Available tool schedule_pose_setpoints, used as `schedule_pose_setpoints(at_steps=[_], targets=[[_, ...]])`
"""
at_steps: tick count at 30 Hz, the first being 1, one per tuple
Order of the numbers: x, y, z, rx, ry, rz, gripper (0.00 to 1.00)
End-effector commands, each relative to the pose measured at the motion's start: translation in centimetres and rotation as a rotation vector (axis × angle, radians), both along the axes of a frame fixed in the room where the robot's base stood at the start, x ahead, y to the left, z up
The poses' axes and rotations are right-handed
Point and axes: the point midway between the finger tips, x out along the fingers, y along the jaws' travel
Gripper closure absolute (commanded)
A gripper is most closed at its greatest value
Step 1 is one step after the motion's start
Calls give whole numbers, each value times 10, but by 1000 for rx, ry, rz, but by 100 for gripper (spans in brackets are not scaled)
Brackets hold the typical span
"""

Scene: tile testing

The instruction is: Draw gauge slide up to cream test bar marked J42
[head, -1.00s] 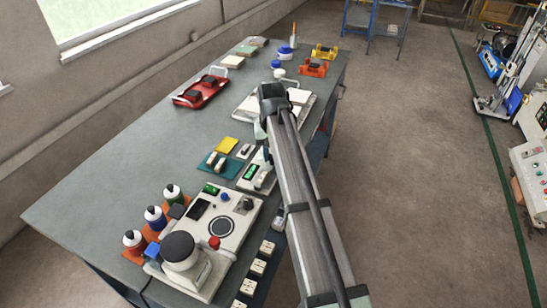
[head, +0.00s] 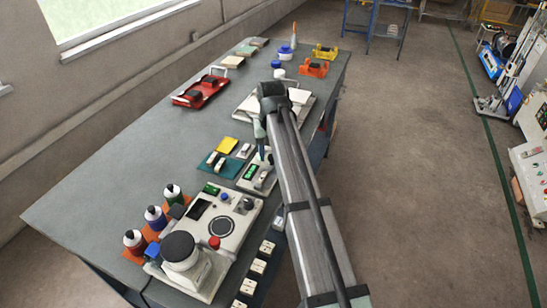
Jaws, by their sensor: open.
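My gripper (head: 262,152) is seen from behind and above, pointing down over a small pale gauge device with a green display (head: 251,172). It is open, with nothing visible between its fingers, which are small and partly hidden by the arm. I cannot tell whether it touches the device's slide. Small pale bars lie on a teal pad (head: 230,171) just left of the device. Another pale piece (head: 244,150) lies beside the yellow pad. No marking J42 is readable, so I cannot tell which piece is the cream test bar.
A large pale machine (head: 232,238) with a round dial stands nearer, beside several capped bottles (head: 155,218). Pale square pieces (head: 258,266) line the table's right edge. The grey table (head: 110,155) is clear at left.

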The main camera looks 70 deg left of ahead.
Motion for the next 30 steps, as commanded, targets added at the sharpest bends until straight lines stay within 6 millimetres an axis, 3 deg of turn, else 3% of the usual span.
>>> schedule_pose_setpoints(at_steps=[22, 30], targets=[[0, 1, 49, 2, -1, 0, 49], [0, 0, 54, 0, 0, 0, 49]])
